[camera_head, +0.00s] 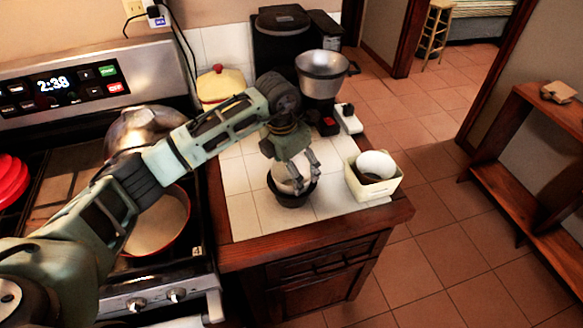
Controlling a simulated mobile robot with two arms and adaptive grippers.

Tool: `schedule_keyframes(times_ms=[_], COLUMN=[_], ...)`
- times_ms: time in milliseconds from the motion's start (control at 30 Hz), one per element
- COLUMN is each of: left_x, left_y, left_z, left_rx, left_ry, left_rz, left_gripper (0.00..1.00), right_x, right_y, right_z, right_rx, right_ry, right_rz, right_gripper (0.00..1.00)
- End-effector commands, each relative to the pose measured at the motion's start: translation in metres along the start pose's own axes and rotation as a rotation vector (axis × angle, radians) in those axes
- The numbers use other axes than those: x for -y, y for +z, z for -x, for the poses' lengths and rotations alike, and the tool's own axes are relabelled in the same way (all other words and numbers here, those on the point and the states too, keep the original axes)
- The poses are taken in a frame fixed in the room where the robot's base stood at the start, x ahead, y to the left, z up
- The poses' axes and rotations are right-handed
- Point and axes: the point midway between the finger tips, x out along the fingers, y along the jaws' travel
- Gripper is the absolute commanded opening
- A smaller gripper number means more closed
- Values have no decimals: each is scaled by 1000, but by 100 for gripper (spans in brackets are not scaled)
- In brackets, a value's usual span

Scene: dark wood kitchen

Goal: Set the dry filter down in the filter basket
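A black filter basket (291,199) sits on the white tiled counter near its front edge. A pale filter (282,178) shows at the basket's mouth, partly hidden by my gripper; I cannot tell whether it rests on the basket's bottom. My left gripper (306,177) points down over the basket with its fingers at the filter's right side. The fingertips are small here, and I cannot tell whether they grip the filter. My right gripper is not in view.
A cream box (355,183) holding a white round filter (377,163) stands right of the basket. Behind are a steel-topped grinder (322,66), a black coffee maker (283,42) and a lidded yellow pot (220,85). The stove with a pan (160,222) lies left.

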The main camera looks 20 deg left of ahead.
Motion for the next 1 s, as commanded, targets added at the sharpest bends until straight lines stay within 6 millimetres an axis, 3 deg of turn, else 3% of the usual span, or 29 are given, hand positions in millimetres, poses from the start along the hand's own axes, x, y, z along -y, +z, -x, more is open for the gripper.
schedule_keyframes(times_ms=[167,200,367,767,933,1000], left_x=[0,0,0,0,0,-1], left_y=[0,0,0,0,2,3], left_z=[-2,-2,-2,0,15,22], left_rx=[0,0,0,0,0,7], left_ry=[0,0,1,0,0,4], left_rz=[0,0,0,0,0,-1], left_gripper=[71,85,99,100,100,100], right_x=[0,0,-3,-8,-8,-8], right_y=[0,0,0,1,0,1], right_z=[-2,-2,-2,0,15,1], right_rx=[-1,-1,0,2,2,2], right_ry=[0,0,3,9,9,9], right_rz=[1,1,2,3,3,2], right_gripper=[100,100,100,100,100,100])
